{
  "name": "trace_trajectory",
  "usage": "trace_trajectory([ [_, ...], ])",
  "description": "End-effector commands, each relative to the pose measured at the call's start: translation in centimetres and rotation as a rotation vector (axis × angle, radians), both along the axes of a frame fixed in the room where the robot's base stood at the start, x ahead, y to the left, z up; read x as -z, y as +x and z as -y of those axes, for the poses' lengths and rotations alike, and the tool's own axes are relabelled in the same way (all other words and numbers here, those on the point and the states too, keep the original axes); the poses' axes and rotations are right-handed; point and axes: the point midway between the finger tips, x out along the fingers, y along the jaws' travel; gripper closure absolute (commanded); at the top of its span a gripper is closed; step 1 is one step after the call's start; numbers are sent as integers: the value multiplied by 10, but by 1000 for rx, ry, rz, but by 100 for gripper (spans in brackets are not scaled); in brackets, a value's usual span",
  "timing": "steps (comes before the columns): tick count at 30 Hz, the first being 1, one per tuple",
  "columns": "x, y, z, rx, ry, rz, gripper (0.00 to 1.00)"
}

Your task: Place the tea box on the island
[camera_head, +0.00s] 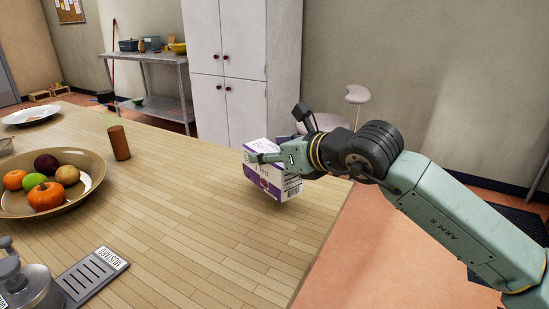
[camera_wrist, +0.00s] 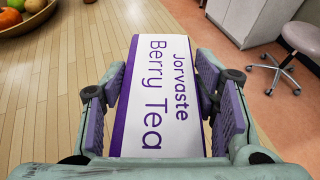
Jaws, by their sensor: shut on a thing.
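The tea box (camera_head: 265,182) is white and purple, with a barcode on its side. In the wrist view the tea box (camera_wrist: 160,95) reads "Jorvaste Berry Tea" and lies between the two finger pads. My gripper (camera_head: 272,157) is shut on it near the right edge of the wooden island top (camera_head: 205,215). In the wrist view my gripper (camera_wrist: 163,100) has a finger on each side of the box. The box is over or on the island top; I cannot tell whether its underside touches the wood.
A bowl of fruit (camera_head: 92,194), a brown cylinder (camera_head: 119,143), a white plate (camera_head: 32,115) and a metal scale-like object (camera_head: 30,285) with a mustard label plate (camera_head: 92,276) stand on the island. A white cabinet (camera_head: 230,90) and a stool (camera_head: 357,94) are beyond. The middle of the top is clear.

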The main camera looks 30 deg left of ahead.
Motion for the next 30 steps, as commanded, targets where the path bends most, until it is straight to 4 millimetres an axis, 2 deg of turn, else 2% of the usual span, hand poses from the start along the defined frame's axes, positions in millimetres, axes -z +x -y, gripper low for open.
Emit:
trace_trajectory([
  [5,6,3,5,-1,1,-2,77],
  [12,34,2,5,-1,2,-2,77],
  [21,38,2,4,-1,0,0,77],
  [22,39,2,4,-1,-1,-1,45],
  [30,37,2,4,-1,-1,-2,27],
])
